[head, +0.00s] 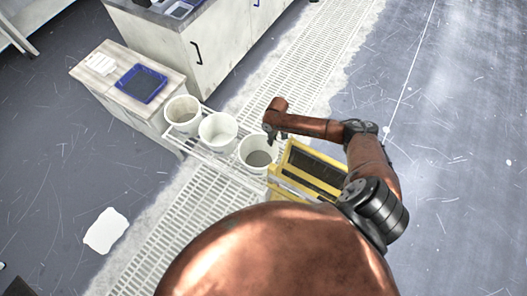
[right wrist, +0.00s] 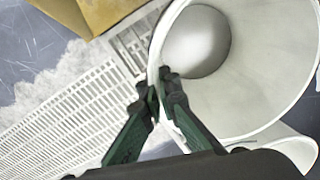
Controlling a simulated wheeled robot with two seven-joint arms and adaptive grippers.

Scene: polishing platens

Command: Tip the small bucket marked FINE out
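Three white buckets stand in a row on a white rack in the head view: a left one (head: 183,113), a middle one (head: 218,131) and a right one (head: 257,153) with grey matter in its bottom. I cannot read a FINE mark on any of them. My right gripper (head: 270,138) is at the far rim of the right bucket. In the right wrist view, the right gripper's fingers (right wrist: 160,88) pinch the rim of this bucket (right wrist: 255,75), one finger inside and one outside. Its round bottom shows. My left gripper is out of view.
A yellow-framed box with a dark top (head: 312,167) stands close beside the right bucket. A small cabinet (head: 100,68) with a blue tray (head: 141,83) is left of the rack. White floor grating (head: 185,222) runs beneath. A white patch (head: 106,230) lies on the floor.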

